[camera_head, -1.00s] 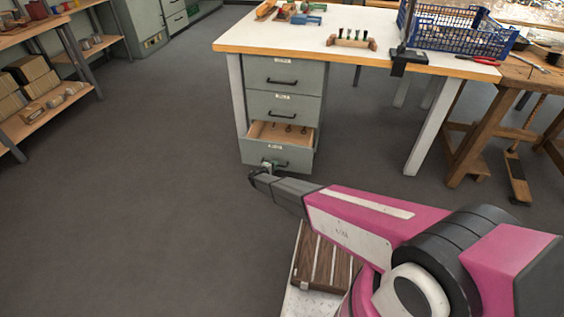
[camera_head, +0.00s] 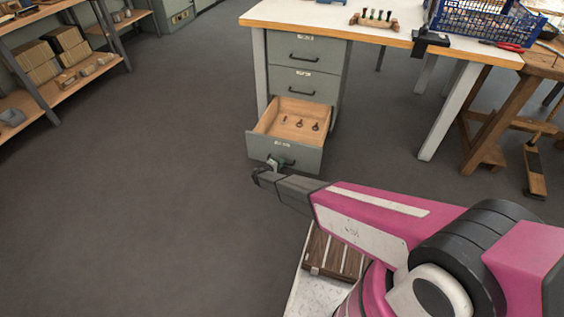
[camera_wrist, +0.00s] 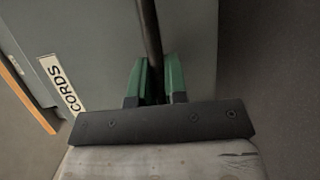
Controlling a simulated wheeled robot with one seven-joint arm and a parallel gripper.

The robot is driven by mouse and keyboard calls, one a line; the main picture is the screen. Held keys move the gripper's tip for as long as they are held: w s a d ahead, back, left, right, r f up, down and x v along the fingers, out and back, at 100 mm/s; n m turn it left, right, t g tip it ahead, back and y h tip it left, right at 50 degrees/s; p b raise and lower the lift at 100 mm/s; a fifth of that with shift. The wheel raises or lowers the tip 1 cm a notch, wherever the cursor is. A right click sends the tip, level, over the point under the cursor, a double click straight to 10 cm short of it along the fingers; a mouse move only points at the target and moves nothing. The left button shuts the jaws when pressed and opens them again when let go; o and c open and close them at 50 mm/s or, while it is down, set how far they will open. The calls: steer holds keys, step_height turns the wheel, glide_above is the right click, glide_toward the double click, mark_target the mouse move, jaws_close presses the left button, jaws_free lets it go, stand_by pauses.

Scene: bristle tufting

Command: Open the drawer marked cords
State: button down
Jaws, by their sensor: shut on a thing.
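The drawer marked cords (camera_head: 258,150) is the lowest of three in the grey cabinet under the table. It stands well out, and its wooden inside shows with a few small dark items. Its CORDS label (camera_wrist: 62,84) is readable in the wrist view. My gripper (camera_head: 276,164) is at the drawer front. In the wrist view its green fingers (camera_wrist: 156,82) are shut on the dark bar handle (camera_wrist: 149,30). The far end of the handle between the fingers is partly hidden.
Two drawers above (camera_head: 302,84) are shut. A white-topped table (camera_head: 300,18) with a blue crate (camera_head: 470,25) stands over the cabinet. Shelves (camera_head: 90,78) stand at the left. The grey floor (camera_head: 165,180) left of the drawer is clear.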

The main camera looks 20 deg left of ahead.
steer(key=shift+s, duration=0.2)
steer(key=c, duration=1.2)
jaws_free()
steer(key=shift+o, duration=0.2)
steer(key=shift+s, duration=0.1)
steer(key=v, duration=1)
steer(key=shift+s+a, duration=0.2)
steer(key=shift+s, duration=0.1)
